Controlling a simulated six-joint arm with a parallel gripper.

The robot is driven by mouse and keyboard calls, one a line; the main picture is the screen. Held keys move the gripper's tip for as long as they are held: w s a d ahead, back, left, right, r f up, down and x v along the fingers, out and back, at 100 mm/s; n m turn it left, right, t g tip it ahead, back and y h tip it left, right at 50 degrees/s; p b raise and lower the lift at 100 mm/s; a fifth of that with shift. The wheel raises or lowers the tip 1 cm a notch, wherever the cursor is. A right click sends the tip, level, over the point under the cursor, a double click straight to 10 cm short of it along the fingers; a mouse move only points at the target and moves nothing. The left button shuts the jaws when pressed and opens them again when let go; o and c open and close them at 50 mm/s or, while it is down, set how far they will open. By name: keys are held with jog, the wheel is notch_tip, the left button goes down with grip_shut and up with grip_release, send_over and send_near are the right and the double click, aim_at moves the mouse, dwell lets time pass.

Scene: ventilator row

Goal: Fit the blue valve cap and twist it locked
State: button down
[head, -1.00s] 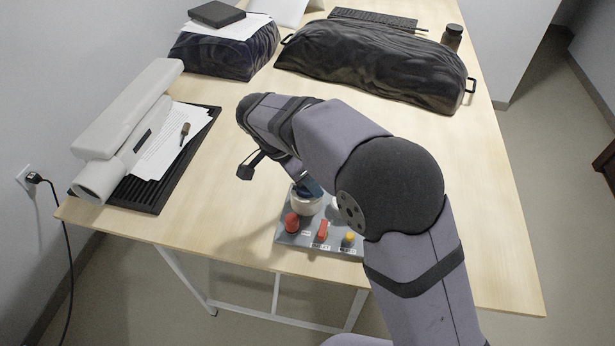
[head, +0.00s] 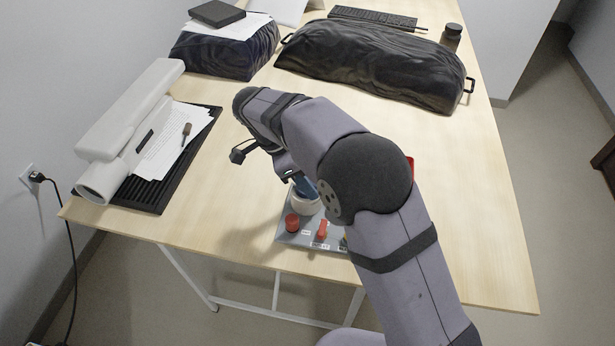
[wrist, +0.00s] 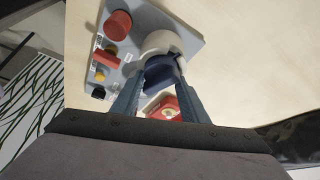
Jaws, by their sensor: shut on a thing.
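The blue valve cap (wrist: 160,72) is dark blue and sits between the two fingers of my gripper (wrist: 161,80), which is shut on it. In the wrist view the cap is at the mouth of a white round collar (wrist: 160,43) on the grey panel (wrist: 190,22). I cannot tell whether it is seated or how far it is turned. In the head view the white collar (head: 305,204) shows below a bit of blue (head: 305,187), and my arm hides most of the gripper.
The panel also carries a red knob (head: 292,222), a red switch (head: 321,230) and a yellow control (wrist: 110,49). A red and white object (wrist: 163,107) lies beyond the fingers. A black-based device with papers (head: 150,190) stands left; dark covered bundles (head: 370,65) lie behind.

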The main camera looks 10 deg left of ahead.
jog(key=shift+s+f+m, duration=0.2)
jog(key=shift+f+m, duration=0.1)
jog(key=shift+f, duration=0.05)
